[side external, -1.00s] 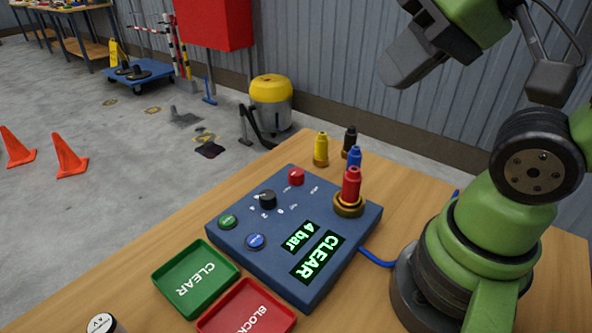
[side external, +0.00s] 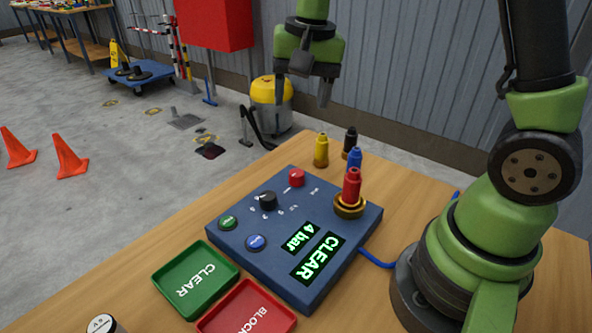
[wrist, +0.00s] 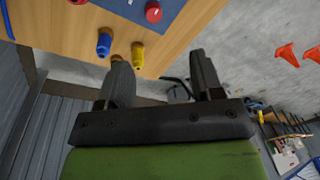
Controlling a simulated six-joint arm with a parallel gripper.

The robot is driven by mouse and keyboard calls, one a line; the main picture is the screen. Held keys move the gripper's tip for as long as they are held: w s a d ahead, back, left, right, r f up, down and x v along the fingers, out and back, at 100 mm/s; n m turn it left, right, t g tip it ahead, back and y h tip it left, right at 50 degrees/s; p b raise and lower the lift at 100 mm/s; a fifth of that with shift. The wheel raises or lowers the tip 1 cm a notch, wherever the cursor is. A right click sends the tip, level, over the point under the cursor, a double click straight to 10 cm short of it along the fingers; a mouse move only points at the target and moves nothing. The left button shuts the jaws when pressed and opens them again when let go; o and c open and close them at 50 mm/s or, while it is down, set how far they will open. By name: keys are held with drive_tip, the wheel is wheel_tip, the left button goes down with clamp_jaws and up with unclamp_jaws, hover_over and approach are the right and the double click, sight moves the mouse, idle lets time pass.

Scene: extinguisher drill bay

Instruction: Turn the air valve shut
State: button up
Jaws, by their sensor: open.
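The blue control box (side external: 235,250) sits on the wooden bench and carries a black dial knob (side external: 267,200) with marks around it, likely the air valve. A red knob (side external: 296,178) is at the box's far corner and shows at the top of the wrist view (wrist: 153,12). The lit display (side external: 305,246) reads 4 bar and CLEAR. My gripper (side external: 303,98) is open and empty, pointing down, high and apart from the box, beyond its far side in the picture. The black knob is not seen in the wrist view.
Yellow (side external: 321,150), black (side external: 349,140) and blue (side external: 354,160) nozzles stand on the bench behind the box. A red nozzle (side external: 351,186) stands in a brass fitting on it. Green CLEAR (side external: 232,268) and red BLOCKED (side external: 285,318) trays lie in front.

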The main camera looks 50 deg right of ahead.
drive_tip(key=m+g, duration=0.2)
approach(297, 173)
drive_tip(key=shift+h, duration=0.3)
wheel_tip(297, 173, down, 9)
drive_tip(key=shift+a+f, duration=0.15)
drive_tip(key=shift+f, duration=0.1)
drive_tip(key=shift+c, duration=0.3)
drive_tip(key=c, duration=0.9)
drive_tip(key=shift+o, duration=0.2)
drive_tip(key=shift+s, duration=0.1)
